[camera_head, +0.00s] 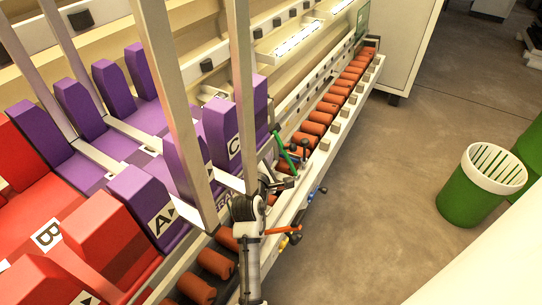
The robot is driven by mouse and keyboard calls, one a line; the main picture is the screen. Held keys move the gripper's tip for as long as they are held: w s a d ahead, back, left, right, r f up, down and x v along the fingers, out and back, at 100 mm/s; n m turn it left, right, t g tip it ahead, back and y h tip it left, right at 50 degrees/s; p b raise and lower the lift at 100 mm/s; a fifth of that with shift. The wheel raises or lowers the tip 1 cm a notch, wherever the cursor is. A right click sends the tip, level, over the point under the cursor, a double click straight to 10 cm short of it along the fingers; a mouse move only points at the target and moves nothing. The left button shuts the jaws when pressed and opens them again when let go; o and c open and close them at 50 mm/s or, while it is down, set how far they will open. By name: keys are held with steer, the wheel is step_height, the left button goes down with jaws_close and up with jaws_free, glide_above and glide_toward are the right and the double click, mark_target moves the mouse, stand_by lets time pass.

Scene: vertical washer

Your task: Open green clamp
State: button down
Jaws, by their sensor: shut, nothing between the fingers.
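The green clamp (284,152) shows as a thin, slanted green handle beside the purple block marked C, above the roller rail. My gripper (288,182) is at the end of my grey-white arm, just below the lower end of the green handle. Its fingers are shut and empty. The fingertips are small and dark here, and I cannot tell whether they touch the green handle. The base of the green clamp is partly hidden by my gripper and nearby dark parts.
An orange handle (284,230) and a blue-tipped lever (318,191) stick out near my arm. Orange rollers (328,107) line the rail. Grey upright posts (176,110) and purple blocks (219,132) crowd the left. The floor at right is open, with a green-and-white bin (468,195).

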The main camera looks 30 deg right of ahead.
step_height(320, 180, down, 6)
steer(key=r+b, duration=0.1)
steer(key=b, duration=0.3)
steer(key=p+x, duration=0.1)
steer(key=x, duration=0.9)
steer(key=shift+f, duration=0.15)
